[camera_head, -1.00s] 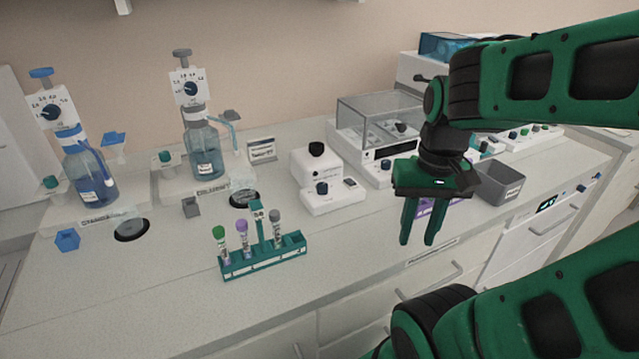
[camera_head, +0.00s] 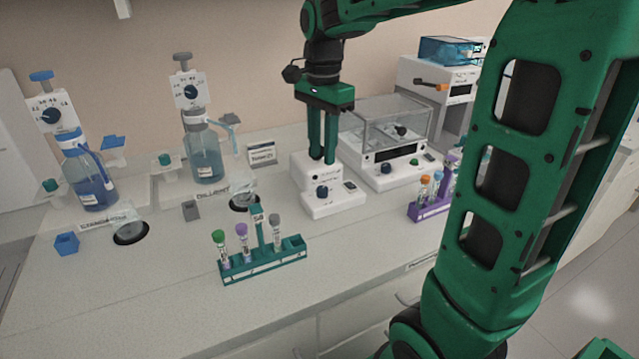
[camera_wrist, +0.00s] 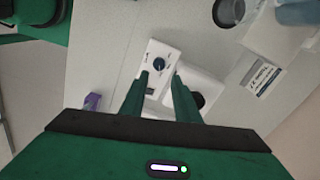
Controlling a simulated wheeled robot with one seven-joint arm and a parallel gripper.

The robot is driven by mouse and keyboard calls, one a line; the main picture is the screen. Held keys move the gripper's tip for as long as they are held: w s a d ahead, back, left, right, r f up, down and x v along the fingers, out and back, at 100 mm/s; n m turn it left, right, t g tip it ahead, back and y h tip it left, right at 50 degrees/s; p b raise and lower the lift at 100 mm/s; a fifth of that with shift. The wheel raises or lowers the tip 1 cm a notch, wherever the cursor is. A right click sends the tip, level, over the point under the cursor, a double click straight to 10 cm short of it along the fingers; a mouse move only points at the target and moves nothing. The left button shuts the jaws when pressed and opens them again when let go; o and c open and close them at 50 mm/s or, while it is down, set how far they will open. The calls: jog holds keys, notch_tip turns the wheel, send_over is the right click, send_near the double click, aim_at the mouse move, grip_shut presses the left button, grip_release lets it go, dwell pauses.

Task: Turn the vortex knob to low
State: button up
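The vortex mixer (camera_head: 345,199) is a white device on the bench with a dark blue knob (camera_head: 321,193) on its low front part. In the wrist view the knob (camera_wrist: 159,63) shows just beyond the fingertips, between them. My gripper (camera_head: 322,161) points down over the mixer's back part, above the knob in the picture. Its two fingers are apart with nothing between them, and it does not touch the knob. The black cup (camera_wrist: 198,100) on top of the mixer is partly hidden by a finger. The knob's setting is too small to read.
A glass-sided balance (camera_head: 392,155) stands close right of the mixer. A teal tube rack (camera_head: 265,266) is in front, and a purple rack (camera_head: 431,208) is to the right. Bottle dispensers (camera_head: 204,155) stand left. Bare bench lies between the mixer and front edge.

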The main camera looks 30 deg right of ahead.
aim_at(322, 188)
notch_tip(322, 188, down, 10)
jog(key=shift+r, duration=0.25)
jog(key=shift+c, duration=0.6)
grip_shut()
